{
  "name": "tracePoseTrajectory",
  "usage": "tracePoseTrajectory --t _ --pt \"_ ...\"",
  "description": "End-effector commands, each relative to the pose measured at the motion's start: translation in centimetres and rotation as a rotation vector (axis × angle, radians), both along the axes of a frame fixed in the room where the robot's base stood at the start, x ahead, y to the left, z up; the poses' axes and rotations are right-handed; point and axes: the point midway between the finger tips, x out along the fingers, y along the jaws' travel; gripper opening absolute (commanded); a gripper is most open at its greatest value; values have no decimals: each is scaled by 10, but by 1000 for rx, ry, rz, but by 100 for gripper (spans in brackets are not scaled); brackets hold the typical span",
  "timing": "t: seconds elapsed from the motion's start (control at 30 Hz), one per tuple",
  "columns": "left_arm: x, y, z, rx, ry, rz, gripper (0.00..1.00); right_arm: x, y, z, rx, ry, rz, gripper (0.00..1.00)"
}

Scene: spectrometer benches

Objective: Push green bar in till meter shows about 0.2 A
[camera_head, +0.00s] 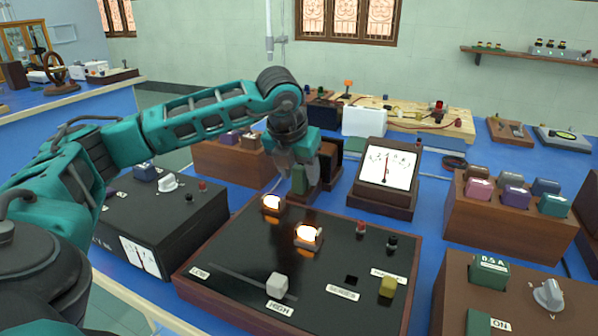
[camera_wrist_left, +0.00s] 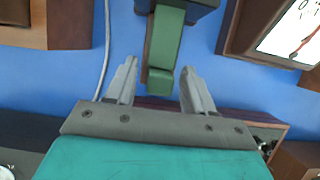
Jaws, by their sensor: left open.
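The green bar (camera_wrist_left: 165,45) sticks out of a dark housing (camera_wrist_left: 200,4) in the left wrist view, its near end lying between my fingers with gaps at both sides. In the head view the green bar (camera_head: 299,181) shows just below my left gripper (camera_head: 297,166), partly hidden by it. My left gripper is open, and its two fingers (camera_wrist_left: 160,78) touch nothing that I can see. The meter (camera_head: 388,167) has a white face with a near-upright needle; its numbers are too small to read. My right gripper is not in view.
Wooden blocks with coloured plugs (camera_head: 512,220) stand at right. A thin pale cable (camera_wrist_left: 105,45) runs left of the bar.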

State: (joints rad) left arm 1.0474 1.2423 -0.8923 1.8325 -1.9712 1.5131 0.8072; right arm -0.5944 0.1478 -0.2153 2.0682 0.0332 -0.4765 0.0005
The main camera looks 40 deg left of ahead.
Motion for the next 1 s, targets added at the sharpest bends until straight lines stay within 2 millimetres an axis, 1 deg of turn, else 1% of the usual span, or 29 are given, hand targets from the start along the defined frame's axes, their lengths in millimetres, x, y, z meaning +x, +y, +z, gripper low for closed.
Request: tracePoseTrajectory --t 0.17,0.2,0.73,1.0 --pt "0 0 0 0 0 0 53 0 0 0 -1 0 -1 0" --pt "0 0 0 0 1 0 51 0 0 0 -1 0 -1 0" --pt "0 0 0 0 1 0 1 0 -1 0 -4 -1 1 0" --pt "0 0 0 0 1 0 0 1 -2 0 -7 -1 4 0"
